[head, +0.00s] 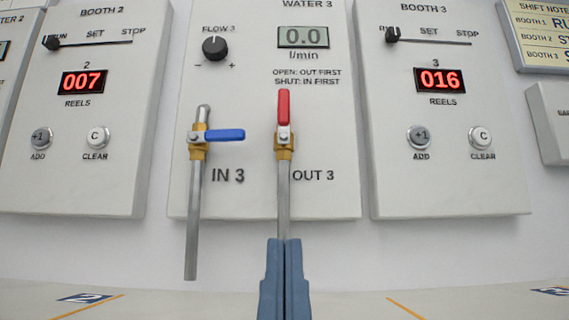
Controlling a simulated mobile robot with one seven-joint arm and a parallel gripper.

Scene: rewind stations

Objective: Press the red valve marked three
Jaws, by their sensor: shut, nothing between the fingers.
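The red valve lever (283,108) is on the OUT 3 pipe of the WATER 3 panel (340,195) in the head view. It points straight up, in line with its pipe (283,200). The blue valve lever (222,135) on the IN 3 pipe (194,220) points right, across its pipe. My gripper (284,243) is shut and empty at the bottom middle, below the red lever in the picture. Its fingers hide the lower end of the OUT 3 pipe. I cannot tell how far the fingertips are from the pipe.
The panel has a FLOW 3 knob (214,47) and a display (303,37) reading 0.0 l/min. The BOOTH 2 panel (80,185) is left, showing 007. The BOOTH 3 panel (450,190) is right, showing 016. A pale ledge (200,303) with orange lines runs below.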

